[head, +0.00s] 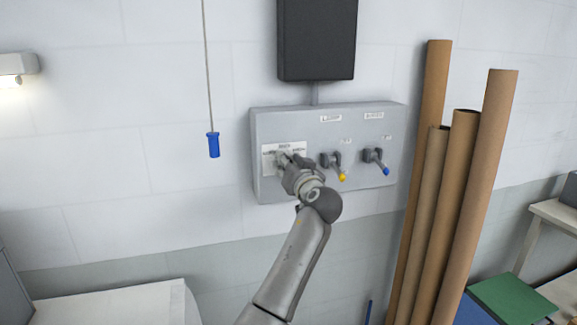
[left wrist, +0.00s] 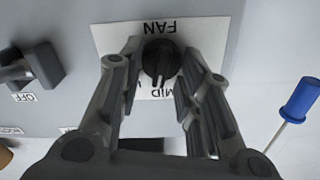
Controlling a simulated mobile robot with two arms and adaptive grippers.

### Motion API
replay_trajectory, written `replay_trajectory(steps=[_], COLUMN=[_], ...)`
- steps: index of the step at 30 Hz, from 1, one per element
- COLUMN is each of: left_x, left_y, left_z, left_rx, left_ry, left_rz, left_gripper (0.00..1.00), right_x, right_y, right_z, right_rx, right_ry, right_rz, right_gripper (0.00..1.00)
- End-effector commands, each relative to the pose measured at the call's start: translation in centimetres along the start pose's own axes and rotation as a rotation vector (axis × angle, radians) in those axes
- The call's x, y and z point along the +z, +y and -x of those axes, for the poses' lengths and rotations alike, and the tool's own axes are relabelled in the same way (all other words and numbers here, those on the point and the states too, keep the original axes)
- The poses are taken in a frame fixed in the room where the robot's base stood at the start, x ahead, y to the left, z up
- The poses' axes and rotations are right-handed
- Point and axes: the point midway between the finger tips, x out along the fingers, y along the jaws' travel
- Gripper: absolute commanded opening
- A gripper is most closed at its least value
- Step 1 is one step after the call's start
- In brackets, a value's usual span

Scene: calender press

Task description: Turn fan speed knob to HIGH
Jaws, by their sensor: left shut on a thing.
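The fan speed knob (left wrist: 160,58) is a round black knob on a white label plate (left wrist: 112,36) on the grey control box (head: 232,0). In the left wrist view the label reads FAN and MID, upside down. A pale pointer mark on the knob faces the MID side. The HIGH marking cannot be read. My left gripper (left wrist: 158,75) has a finger on each side of the knob and is shut on it. In the head view my left gripper (head: 290,168) hides the knob and part of its label. My right gripper is not in view.
A blue pull handle (head: 214,145) hangs on a cord at left. Tall brown tubes (head: 462,170) lean at right. A dark panel (head: 316,40) is above.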

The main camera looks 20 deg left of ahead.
Motion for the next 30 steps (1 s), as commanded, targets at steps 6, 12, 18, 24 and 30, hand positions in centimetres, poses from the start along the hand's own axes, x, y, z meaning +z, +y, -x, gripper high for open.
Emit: replay_trajectory(steps=[6, 12, 18, 24, 30], left_x=[-0.1, -0.1, -0.1, 0.0, 0.0], left_y=[0.1, 0.1, 0.3, 0.3, 0.4], left_z=[0.0, -0.1, 0.0, 0.0, 0.0], left_rx=[-0.001, -0.002, -0.002, -0.001, -0.002], left_ry=[0.001, 0.001, 0.002, 0.002, 0.002], left_rz=[-0.205, -0.393, -0.558, -0.684, -0.76], left_gripper=[0.09, 0.09, 0.09, 0.09, 0.09], right_x=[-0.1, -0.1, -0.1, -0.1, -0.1], right_y=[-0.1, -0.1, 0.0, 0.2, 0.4], right_z=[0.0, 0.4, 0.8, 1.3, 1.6], right_rx=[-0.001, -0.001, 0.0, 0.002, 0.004], right_ry=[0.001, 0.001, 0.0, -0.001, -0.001], right_rz=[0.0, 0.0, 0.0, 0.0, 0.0], right_gripper=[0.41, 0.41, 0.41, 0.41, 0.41])
